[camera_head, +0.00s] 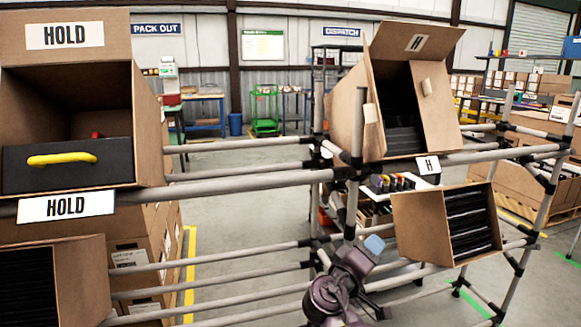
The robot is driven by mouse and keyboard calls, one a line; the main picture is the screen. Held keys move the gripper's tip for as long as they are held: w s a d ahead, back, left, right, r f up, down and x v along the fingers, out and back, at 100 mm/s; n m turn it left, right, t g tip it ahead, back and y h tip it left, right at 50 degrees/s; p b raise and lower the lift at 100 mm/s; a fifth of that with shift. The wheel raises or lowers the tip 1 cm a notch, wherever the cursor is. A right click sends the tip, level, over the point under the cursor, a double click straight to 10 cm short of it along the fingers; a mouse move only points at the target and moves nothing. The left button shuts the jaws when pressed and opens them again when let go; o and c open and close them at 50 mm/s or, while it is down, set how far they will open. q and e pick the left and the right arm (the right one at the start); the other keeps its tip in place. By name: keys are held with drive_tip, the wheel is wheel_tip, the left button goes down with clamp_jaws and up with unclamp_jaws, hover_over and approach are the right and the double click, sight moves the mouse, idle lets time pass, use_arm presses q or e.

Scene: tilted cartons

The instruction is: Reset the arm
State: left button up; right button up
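My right arm comes in at the bottom centre, purple-grey, in front of the rack's lower rails. My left arm and gripper are not in view. A tilted carton marked HOLD (148,125) stands at upper left, with a black bin with a yellow handle (62,160) inside. A tilted open carton marked H (345,110) stands at upper right.
A pipe rack with grey rails (240,182) spans the view close to my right arm. A lower right carton (420,228) holds black ribbed items. Another carton (85,275) sits at lower left. Open floor (235,222) shows behind the rails.

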drive_tip(key=s+d+f+g+y+p, duration=0.1)
drive_tip(key=s+d+f+y, duration=0.15)
drive_tip(key=s+f, duration=0.35)
drive_tip(key=s+d+f+n+y+p, duration=0.1)
drive_tip(key=s+d+f+y, duration=0.15)
drive_tip(key=s+f, duration=0.35)
drive_tip(key=s+d+f+g+y+p, duration=0.1)
drive_tip(key=s+d+f+y, duration=0.15)
drive_tip(key=s+f, duration=0.35)
use_arm(q)
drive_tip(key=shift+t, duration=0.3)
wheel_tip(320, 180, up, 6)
drive_tip(key=p, duration=0.3)
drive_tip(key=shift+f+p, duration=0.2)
drive_tip(key=shift+p, duration=0.1)
use_arm(e)
drive_tip(key=s+d+f+m+y, duration=0.1)
drive_tip(key=s, duration=0.6)
drive_tip(key=s+f+m+y, duration=0.1)
drive_tip(key=s+m+y, duration=0.1)
drive_tip(key=s, duration=0.6)
drive_tip(key=s+d+f+m+g+y, duration=0.1)
drive_tip(key=s+y, duration=0.1)
drive_tip(key=s, duration=0.6)
drive_tip(key=shift+s+d+f, duration=0.15)
drive_tip(key=shift+d+f, duration=0.2)
drive_tip(key=shift+f, duration=0.05)
